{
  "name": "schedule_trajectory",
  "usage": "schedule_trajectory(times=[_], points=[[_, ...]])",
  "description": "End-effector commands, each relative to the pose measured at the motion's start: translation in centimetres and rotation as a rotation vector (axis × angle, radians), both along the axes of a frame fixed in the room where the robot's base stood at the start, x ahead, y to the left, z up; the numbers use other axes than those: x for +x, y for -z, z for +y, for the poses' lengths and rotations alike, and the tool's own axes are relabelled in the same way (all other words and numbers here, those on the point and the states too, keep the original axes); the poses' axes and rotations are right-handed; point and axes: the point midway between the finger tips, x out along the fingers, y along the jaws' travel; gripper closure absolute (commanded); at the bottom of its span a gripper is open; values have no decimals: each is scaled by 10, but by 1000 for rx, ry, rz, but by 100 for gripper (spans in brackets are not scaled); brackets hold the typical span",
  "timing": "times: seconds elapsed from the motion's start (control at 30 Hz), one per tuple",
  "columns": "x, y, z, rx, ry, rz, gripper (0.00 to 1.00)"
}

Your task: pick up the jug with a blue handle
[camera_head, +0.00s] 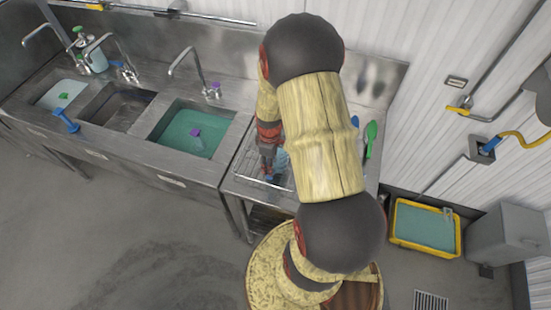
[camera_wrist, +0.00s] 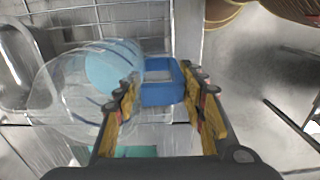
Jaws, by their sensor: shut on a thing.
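In the wrist view a clear jug (camera_wrist: 62,95) with a blue handle (camera_wrist: 160,94) lies on a wire rack (camera_wrist: 85,16), its body to the left of my gripper. My gripper (camera_wrist: 165,92) has its two yellow-padded fingers on either side of the blue handle and is shut on it. In the head view my gripper (camera_head: 268,150) is over the wire rack (camera_head: 246,164) on the steel counter. My arm hides much of the rack and most of the jug there.
A sink with green water (camera_head: 178,143) is left of the rack, with more sinks beyond. A green utensil (camera_head: 371,132) stands behind my arm. A yellow tub (camera_head: 398,239) and a grey bin (camera_head: 500,238) are on the floor at right. The floor at front left is clear.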

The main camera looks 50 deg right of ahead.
Motion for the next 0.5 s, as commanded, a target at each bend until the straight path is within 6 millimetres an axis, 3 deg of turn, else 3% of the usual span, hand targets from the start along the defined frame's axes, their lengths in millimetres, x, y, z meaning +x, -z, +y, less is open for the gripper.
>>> schedule_trajectory(times=[0.3,0.5], points=[[-1,1,1,2,0,3,100],[-1,1,1,2,0,3,100]])
